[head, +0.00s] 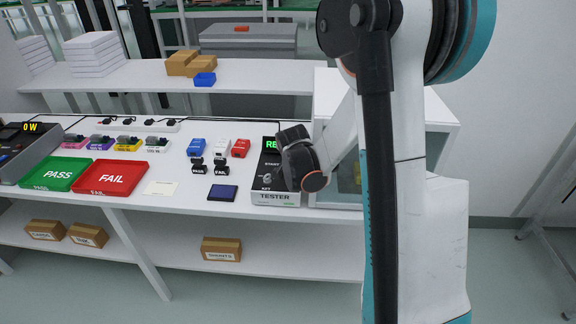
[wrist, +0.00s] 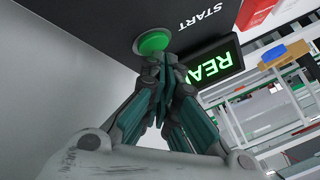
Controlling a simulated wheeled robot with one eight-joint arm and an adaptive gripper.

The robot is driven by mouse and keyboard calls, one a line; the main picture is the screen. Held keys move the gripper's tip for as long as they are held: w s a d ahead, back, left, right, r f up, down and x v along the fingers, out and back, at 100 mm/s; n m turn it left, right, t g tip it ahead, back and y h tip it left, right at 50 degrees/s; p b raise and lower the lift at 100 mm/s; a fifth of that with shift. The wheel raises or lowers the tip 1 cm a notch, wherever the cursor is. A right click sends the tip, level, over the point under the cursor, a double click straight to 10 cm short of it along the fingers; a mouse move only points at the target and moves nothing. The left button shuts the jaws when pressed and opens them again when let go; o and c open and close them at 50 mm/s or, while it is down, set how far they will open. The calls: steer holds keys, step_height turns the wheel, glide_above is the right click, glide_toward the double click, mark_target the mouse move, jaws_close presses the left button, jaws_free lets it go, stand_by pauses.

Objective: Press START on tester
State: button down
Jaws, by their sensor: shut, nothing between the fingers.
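The tester (head: 276,198) is a box with a dark top and a light front marked TESTER, at the right end of the bench in the head view. Its green-lit screen shows the letters REA in the wrist view (wrist: 215,63); my arm hides part of it in the head view. The round green START button (wrist: 153,42) is in the wrist view, beside the START label. My gripper (wrist: 160,62) is shut and empty, with its fingertips right at the button's lower edge. I cannot tell whether they touch it. In the head view my wrist covers the button.
A green PASS tray (head: 57,187) and a red FAIL tray (head: 110,193) lie at the left of the bench. Blue, white and red blocks (head: 218,145) stand left of the tester, with a dark blue pad (head: 222,193) in front. A light cabinet (head: 330,92) stands close on the right.

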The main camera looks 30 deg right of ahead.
steer(key=shift+f+b, duration=0.35)
steer(key=shift+b, duration=0.05)
stand_by(0.6)
steer(key=shift+r, duration=0.1)
steer(key=shift+r+p, duration=0.55)
steer(key=shift+r, duration=0.2)
steer(key=shift+r, duration=0.1)
steer(key=shift+r+p, duration=1.75)
steer(key=shift+r, duration=0.65)
